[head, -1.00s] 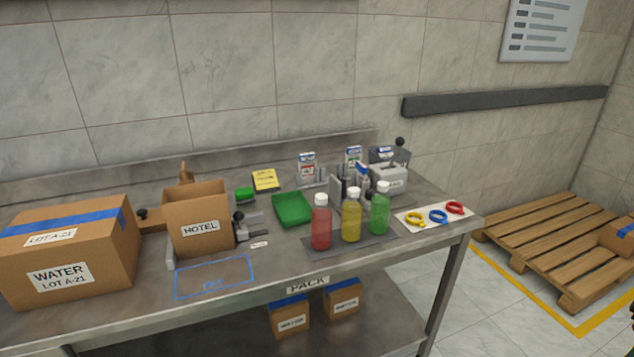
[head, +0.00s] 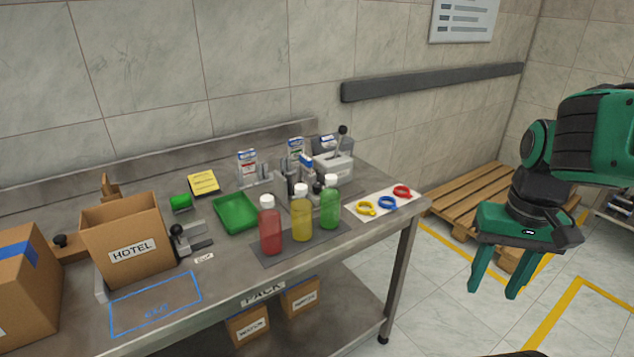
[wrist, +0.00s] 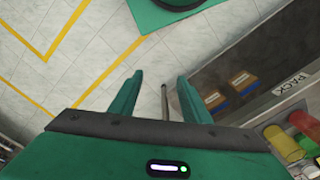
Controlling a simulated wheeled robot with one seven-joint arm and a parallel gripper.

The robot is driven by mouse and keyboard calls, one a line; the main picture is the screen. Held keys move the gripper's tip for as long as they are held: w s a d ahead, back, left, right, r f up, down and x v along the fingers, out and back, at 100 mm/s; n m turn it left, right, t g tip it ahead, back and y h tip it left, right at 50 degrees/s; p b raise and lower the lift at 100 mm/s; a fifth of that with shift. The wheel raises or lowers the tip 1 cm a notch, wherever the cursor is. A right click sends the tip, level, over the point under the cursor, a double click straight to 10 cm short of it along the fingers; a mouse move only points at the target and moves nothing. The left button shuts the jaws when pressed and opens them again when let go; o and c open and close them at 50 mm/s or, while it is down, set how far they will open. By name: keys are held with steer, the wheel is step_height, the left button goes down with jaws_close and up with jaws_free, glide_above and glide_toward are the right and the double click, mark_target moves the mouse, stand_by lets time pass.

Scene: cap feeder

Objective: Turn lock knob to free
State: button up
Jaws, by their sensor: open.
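A grey device (head: 333,167) stands at the back right of the bench, with a dark lever ending in a black ball knob (head: 342,130). Another black knob (head: 60,240) sits on a wooden piece at the left, and a black-handled clamp (head: 177,231) stands beside the HOTEL box. I cannot tell which of these is the lock knob. My gripper (head: 492,292) is open and empty, pointing down over the floor to the right of the bench, well apart from the knobs. In the wrist view my open fingers (wrist: 160,76) show floor between them.
Red (head: 270,228), yellow (head: 302,217) and green (head: 330,205) bottles stand in front of the device. A green tray (head: 236,226) and the HOTEL box (head: 120,262) are further left. Coloured rings (head: 387,203) lie near the right edge. A pallet (head: 465,190) lies behind my arm.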

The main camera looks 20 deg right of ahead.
steer(key=w+r+n, duration=0.2)
steer(key=w+r, duration=0.1)
steer(key=w, duration=0.4)
steer(key=w+r+n, duration=0.1)
steer(key=w+r, duration=0.2)
steer(key=w, duration=0.5)
steer(key=n, duration=1)
glide_above(318, 184)
steer(key=f, duration=0.2)
step_height(318, 184, down, 10)
steer(key=shift+a+r, duration=0.1)
steer(key=shift+r, duration=0.1)
steer(key=shift+w, duration=0.1)
steer(key=c, duration=1)
